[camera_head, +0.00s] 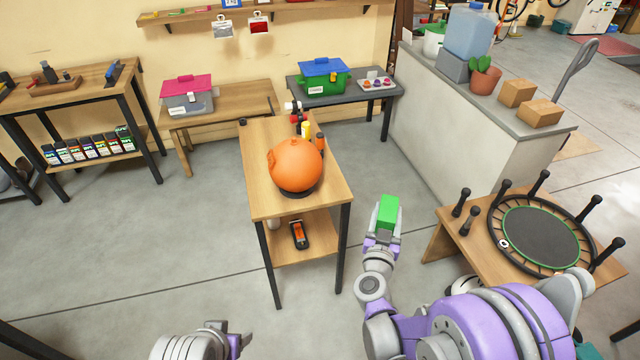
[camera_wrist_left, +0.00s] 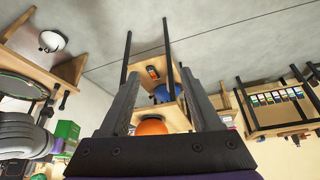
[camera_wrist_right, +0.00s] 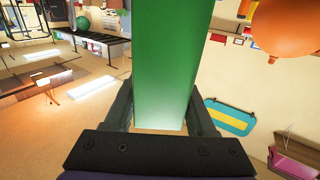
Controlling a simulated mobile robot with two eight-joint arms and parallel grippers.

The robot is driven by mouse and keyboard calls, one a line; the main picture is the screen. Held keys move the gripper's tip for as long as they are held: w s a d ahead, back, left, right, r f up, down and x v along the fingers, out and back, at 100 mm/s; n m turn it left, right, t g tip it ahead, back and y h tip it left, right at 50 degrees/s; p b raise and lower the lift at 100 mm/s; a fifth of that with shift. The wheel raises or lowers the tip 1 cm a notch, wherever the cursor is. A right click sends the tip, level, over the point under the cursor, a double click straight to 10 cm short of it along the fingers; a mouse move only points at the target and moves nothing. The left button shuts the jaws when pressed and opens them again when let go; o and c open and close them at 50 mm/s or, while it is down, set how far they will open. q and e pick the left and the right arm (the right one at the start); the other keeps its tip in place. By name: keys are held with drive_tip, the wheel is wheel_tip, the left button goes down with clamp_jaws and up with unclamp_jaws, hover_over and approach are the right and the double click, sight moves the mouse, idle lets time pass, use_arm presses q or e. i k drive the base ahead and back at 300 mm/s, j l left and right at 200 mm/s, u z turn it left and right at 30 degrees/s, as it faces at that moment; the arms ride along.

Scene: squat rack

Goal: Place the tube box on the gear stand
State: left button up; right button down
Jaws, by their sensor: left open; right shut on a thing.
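A green box (camera_head: 388,213), which I take for the tube box, is held up in my right gripper (camera_head: 383,238), right of the wooden stand. In the right wrist view the green box (camera_wrist_right: 162,60) fills the space between the fingers (camera_wrist_right: 160,115). Which piece is the gear stand is not labelled; a two-level wooden stand with black legs (camera_head: 262,195) is in the middle of the head view. It bears an orange ball (camera_head: 296,165), small bottles behind it, and an orange-black item on its lower shelf. My left gripper (camera_head: 228,340) is open and empty at the bottom edge.
Tables with a pink-lidded bin (camera_head: 188,97) and a blue-lidded green bin (camera_head: 324,78) line the wall. Floor at left is clear.

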sight(270, 147)
drive_tip(key=u, duration=1.1)
drive_tip(key=i+j+u, duration=0.1)
drive_tip(key=u, duration=0.3)
drive_tip(key=i+u, duration=0.1)
drive_tip(key=u, duration=0.3)
drive_tip(key=i+j+u, duration=0.1)
drive_tip(key=u, duration=0.3)
drive_tip(key=i+z, duration=0.25)
drive_tip(key=i, duration=0.35)
drive_tip(key=i+j+z, duration=0.25)
drive_tip(key=i, duration=0.4)
drive_tip(key=i+l+z, duration=0.1)
drive_tip(key=i+z, duration=0.3)
drive_tip(key=i, duration=0.2)
drive_tip(key=i+z, duration=0.4)
drive_tip(key=i, duration=0.15)
drive_tip(key=i+z, duration=0.3)
drive_tip(key=i, duration=0.35)
drive_tip(key=i+j+z, duration=0.1)
drive_tip(key=i+z, duration=0.25)
drive_tip(key=i, duration=0.25)
drive_tip(key=i+z, duration=0.15)
drive_tip(key=z, duration=0.25)
drive_tip(key=i+z, duration=0.15)
drive_tip(key=z, duration=0.25)
drive_tip(key=i+j+z, duration=0.15)
drive_tip(key=z, duration=1.7)
drive_tip(key=i+z, duration=0.2)
drive_tip(key=z, duration=1)
